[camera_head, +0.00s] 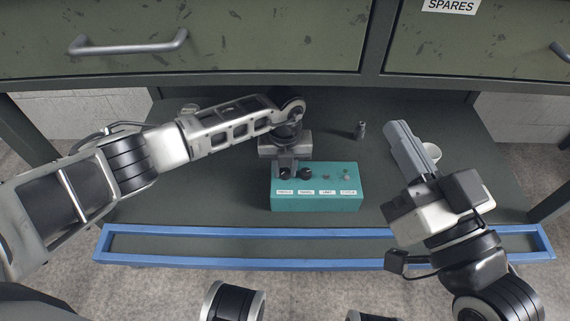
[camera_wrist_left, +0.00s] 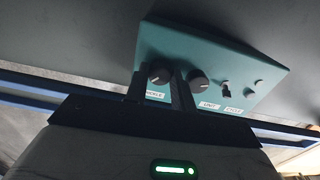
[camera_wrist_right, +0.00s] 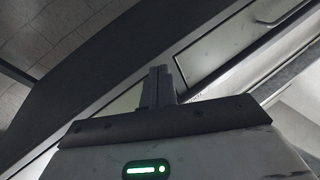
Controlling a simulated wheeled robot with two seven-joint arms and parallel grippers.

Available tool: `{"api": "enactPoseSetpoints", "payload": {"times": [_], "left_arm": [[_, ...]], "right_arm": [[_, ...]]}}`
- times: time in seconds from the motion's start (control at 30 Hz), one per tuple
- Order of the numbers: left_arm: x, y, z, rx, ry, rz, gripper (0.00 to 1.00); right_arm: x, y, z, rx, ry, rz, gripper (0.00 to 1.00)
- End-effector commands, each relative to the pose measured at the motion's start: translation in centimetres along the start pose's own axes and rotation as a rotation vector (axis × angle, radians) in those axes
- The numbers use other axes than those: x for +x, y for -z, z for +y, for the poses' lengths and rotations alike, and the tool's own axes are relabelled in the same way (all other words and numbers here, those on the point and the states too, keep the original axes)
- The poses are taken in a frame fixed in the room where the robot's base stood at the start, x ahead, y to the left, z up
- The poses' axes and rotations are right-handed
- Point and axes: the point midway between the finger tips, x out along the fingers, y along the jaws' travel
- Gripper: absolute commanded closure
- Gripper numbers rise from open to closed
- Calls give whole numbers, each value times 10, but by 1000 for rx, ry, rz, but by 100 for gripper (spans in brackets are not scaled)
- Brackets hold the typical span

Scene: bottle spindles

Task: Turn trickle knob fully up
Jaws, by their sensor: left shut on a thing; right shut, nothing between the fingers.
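A teal control box (camera_head: 315,202) stands on the dark shelf, with two black knobs, a small toggle and a small button on top, and white labels along its front. My left gripper (camera_head: 287,168) reaches down at the box's left end. In the left wrist view its fingers stand either side of the leftmost dark knob (camera_wrist_left: 159,73), shut on it. The label below that knob is partly hidden by a finger. The second knob (camera_head: 307,173) stands free to its right. My right gripper (camera_head: 393,128) is shut and empty, above the shelf right of the box.
A small metal cylinder (camera_head: 361,130) stands behind the box. A pale round object (camera_head: 432,152) is partly hidden behind my right gripper. A blue rail (camera_head: 240,262) runs along the shelf's front edge. Drawers with handles (camera_head: 128,45) hang above the back.

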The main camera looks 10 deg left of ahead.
Motion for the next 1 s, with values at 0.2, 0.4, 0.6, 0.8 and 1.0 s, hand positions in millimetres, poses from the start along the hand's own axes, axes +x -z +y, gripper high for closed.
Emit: {"api": "enactPoseSetpoints", "payload": {"times": [0.2,0.4,0.6,0.8,1.0], "left_arm": [[0,0,0,205,-1,0,98],[0,0,1,394,-2,0,98],[0,0,1,565,-2,1,98],[0,0,1,701,-2,1,98],[0,0,0,789,-1,2,98]], "right_arm": [[-1,-3,-1,30,-9,-20,100],[-1,-5,0,37,-11,-26,100],[-2,-4,0,29,-12,-17,100],[-2,-3,0,11,-7,-4,100],[-1,-1,0,-8,2,4,100]]}}
